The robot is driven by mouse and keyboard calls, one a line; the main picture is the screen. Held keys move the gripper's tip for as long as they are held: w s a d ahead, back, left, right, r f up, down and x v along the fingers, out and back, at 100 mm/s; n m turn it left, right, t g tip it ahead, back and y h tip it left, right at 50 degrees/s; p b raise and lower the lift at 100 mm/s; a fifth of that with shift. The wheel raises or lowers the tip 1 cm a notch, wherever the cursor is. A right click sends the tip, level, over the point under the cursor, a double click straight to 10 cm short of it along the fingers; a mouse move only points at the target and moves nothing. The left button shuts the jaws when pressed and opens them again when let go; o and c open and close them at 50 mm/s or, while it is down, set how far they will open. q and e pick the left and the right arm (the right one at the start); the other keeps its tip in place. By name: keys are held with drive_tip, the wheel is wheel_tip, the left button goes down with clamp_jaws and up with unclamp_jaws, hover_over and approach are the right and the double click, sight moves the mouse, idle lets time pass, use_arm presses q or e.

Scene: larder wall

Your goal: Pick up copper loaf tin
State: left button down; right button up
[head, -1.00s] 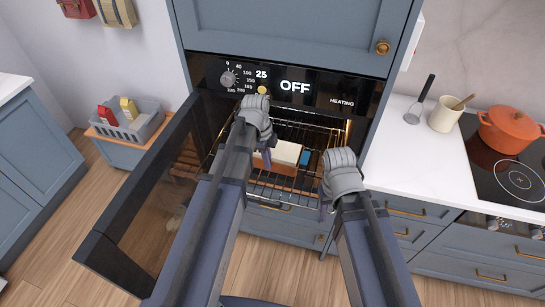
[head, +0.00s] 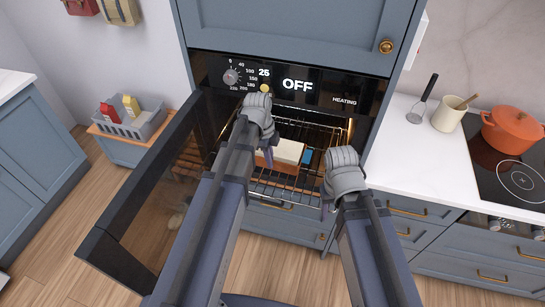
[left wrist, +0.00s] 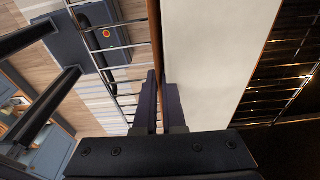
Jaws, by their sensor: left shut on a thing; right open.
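The copper loaf tin (head: 284,168) sits on the oven rack, with a pale white filling showing on top. My left gripper (head: 268,155) reaches into the oven from the front at the tin's left side. In the left wrist view, its fingers (left wrist: 160,105) are shut on the thin copper wall of the tin (left wrist: 156,30), one finger on each side. My left arm and hand hide part of the tin in the head view. My right gripper (head: 327,205) is open and empty in front of the rack's right side, apart from the tin.
The oven door (head: 150,190) hangs open at the left. The wire rack (head: 280,190) surrounds the tin, and a small blue thing (head: 307,157) is right of it. A grey crate with bottles (head: 135,124) stands left; an orange pot (head: 511,130) is on the hob.

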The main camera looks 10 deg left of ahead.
use_arm(q)
drive_tip(key=shift+r, duration=0.1)
wheel_tip(320, 180, up, 10)
drive_tip(key=p, duration=1)
drive_tip(key=shift+f, duration=0.2)
